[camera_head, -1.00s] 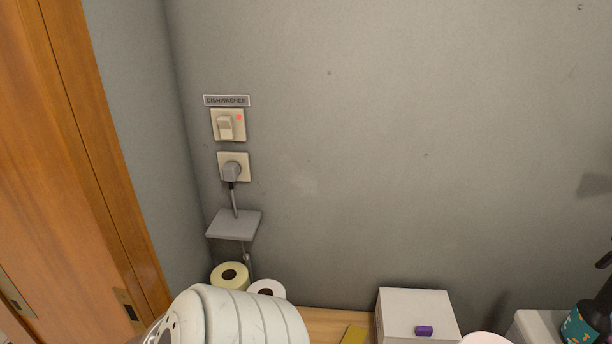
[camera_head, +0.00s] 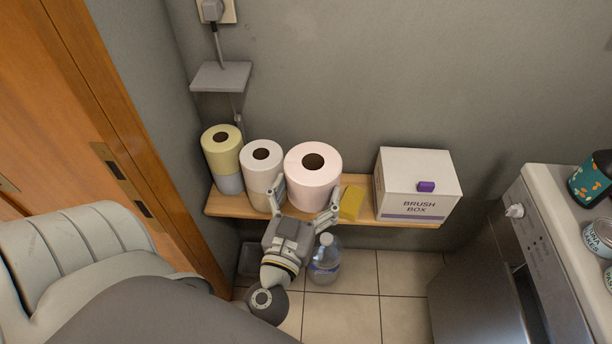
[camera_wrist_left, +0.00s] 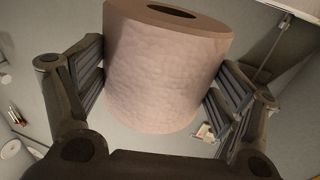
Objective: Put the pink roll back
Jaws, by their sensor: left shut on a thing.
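The pink roll (camera_head: 313,172) is at the wooden shelf, between a white roll and a yellow sponge. My left gripper (camera_head: 305,203) is shut on it, with one finger on each side. In the left wrist view the pink roll (camera_wrist_left: 165,70) stands upright between the finger pads (camera_wrist_left: 155,88). Whether its base touches the shelf or something under it is hidden. The wooden shelf (camera_head: 408,222) runs along the wall. My right gripper is not in view.
On the shelf, a yellow roll (camera_head: 221,155) and a white roll (camera_head: 262,163) stand on other rolls at the left. The yellow sponge (camera_head: 351,203) and brush box (camera_head: 418,180) are at the right. A bottle (camera_head: 325,262) stands on the floor below. A white appliance (camera_head: 555,225) is at the right.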

